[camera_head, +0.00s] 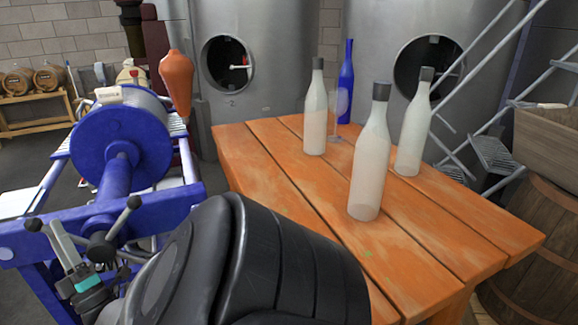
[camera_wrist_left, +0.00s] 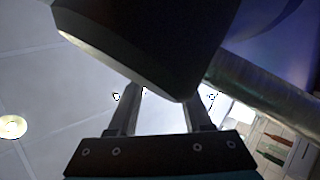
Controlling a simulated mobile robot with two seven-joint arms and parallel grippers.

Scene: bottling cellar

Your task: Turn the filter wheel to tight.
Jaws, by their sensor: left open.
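The filter wheel (camera_head: 103,246) is a dark hub with spokes ending in black ball knobs, on the near end of the blue filter press (camera_head: 122,147) at the left. One knob points up right and one points left. My left gripper (camera_head: 66,243), grey with a teal band, is at the wheel's left side, close to the left spoke. Its two fingers also show in the left wrist view (camera_wrist_left: 160,108), apart, with a large dark part across their tips. I cannot tell whether they touch the wheel. My right gripper is out of view.
An orange wooden table (camera_head: 265,150) stands to the right, holding several bottles, such as a white one (camera_head: 371,160) and a blue one (camera_head: 346,85). Steel tanks (camera_head: 270,25) stand behind it. A barrel (camera_head: 535,245) is at far right. My dark arm covers the front centre.

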